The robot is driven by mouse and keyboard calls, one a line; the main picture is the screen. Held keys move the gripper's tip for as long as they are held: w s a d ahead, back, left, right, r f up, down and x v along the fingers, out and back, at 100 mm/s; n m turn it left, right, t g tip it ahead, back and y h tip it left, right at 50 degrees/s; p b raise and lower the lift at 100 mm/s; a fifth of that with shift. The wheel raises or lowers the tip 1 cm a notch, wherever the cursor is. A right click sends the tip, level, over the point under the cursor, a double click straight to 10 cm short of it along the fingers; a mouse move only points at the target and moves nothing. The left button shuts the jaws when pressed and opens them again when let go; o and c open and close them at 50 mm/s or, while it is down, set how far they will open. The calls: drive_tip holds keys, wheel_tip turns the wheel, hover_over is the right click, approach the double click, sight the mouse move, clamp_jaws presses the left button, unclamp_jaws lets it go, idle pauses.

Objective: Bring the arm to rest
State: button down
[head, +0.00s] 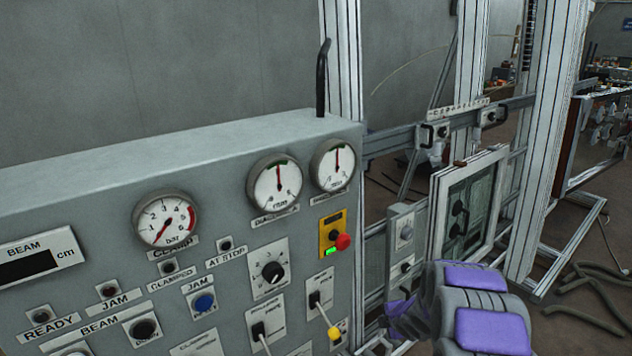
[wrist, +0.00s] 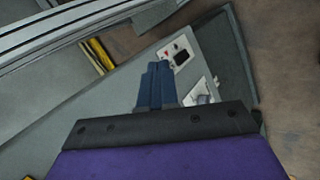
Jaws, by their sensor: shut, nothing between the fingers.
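My arm (head: 478,308), grey with purple covers, shows at the lower right of the head view, in front of the frame and right of the control panel (head: 100,175). My gripper (wrist: 158,72) shows in the wrist view as two blue fingers together, with nothing between them. I cannot tell whether the fingertips touch that surface. In the head view the fingers cannot be made out clearly.
A framed window (head: 468,207) and aluminium posts (head: 545,140) stand close behind my arm. Hoses (head: 590,300) lie on the floor at right.

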drive_tip(key=s+d+r+m+g+h, duration=0.2)
drive_tip(key=s+r+m, duration=0.4)
drive_tip(key=s+r, duration=0.3)
drive_tip(key=s+d+r+m+g+h, duration=0.2)
drive_tip(key=s+r+m, duration=0.3)
drive_tip(key=s+r, duration=0.3)
drive_tip(key=s+a+r+m+g, duration=0.1)
drive_tip(key=s+a+r+m, duration=0.1)
drive_tip(key=s, duration=0.8)
drive_tip(key=s+a+r+m+g+y, duration=0.1)
drive_tip(key=s+a+r+m+g, duration=0.1)
drive_tip(key=s+a, duration=0.4)
drive_tip(key=s+a+r+m+g+y, duration=0.1)
drive_tip(key=s+a+r+m+g, duration=0.1)
drive_tip(key=s, duration=1.4)
drive_tip(key=a+r+m, duration=0.1)
drive_tip(key=a+m, duration=0.1)
drive_tip(key=m, duration=0.1)
drive_tip(key=shift+a+r, duration=0.25)
drive_tip(key=shift+r, duration=0.05)
